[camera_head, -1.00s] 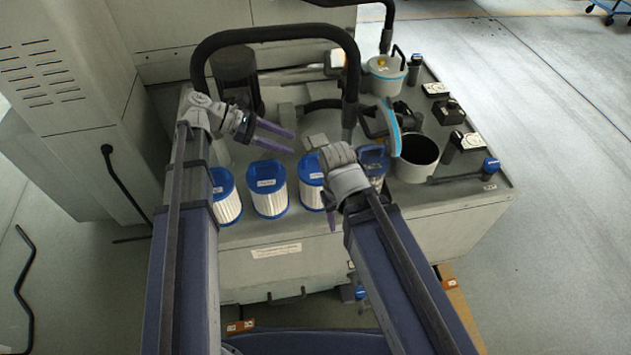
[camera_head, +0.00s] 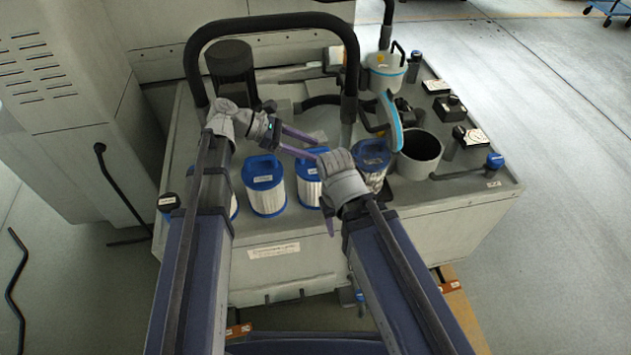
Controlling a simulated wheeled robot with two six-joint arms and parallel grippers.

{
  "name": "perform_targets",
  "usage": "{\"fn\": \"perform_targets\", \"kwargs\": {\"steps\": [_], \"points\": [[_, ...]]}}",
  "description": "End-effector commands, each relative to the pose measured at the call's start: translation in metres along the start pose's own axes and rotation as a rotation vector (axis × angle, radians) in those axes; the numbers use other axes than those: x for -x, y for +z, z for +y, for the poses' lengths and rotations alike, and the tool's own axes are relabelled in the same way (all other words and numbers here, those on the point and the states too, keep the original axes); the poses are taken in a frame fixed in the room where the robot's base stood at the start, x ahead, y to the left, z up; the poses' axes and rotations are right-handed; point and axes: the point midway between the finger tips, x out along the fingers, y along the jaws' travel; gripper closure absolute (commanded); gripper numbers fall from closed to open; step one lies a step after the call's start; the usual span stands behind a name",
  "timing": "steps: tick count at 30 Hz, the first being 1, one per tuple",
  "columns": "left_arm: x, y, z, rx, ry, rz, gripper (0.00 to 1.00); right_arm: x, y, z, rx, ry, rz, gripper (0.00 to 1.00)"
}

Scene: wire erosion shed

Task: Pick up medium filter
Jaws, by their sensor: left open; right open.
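Several white pleated filters with blue caps and handles stand upright in a row along the front of the machine top. One (camera_head: 265,188) stands clear in the middle, and one (camera_head: 308,182) is partly covered by my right wrist. Another (camera_head: 372,160) stands right of that wrist, and one (camera_head: 234,205) is mostly hidden behind my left arm. Their labels are too small to read, so I cannot tell which is medium. My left gripper (camera_head: 320,148) is open and empty, pointing right above the row. My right gripper (camera_head: 329,200) is open, its fingers mostly hidden by its wrist.
A black hose arch (camera_head: 270,20) rises behind the filters. An open dark-mouthed canister (camera_head: 418,155), a tilted blue-rimmed lid (camera_head: 391,122) and a lidded pot (camera_head: 385,72) stand to the right. A tall cabinet (camera_head: 60,90) is at left. Open floor lies right.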

Motion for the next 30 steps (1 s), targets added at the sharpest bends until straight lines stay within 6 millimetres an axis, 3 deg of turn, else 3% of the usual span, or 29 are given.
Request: {"fn": "perform_targets", "kwargs": {"steps": [2, 18, 30], "points": [[0.0007, 0.0005, 0.0002, 0.0, 0.0, 0.0, 0.41, 0.0008, 0.0, 0.0001, 0.0, 0.0, 0.0, 0.5], [0.001, 0.0002, 0.0001, 0.0, 0.0, 0.0, 1.0, 0.0007, 0.0, 0.0001, 0.0, 0.0, 0.0, 0.5], [0.0009, 0.0, 0.0001, 0.0, 0.0, 0.001, 1.0, 0.0006, 0.0, 0.0001, 0.0, 0.0, 0.0, 0.5]]}}
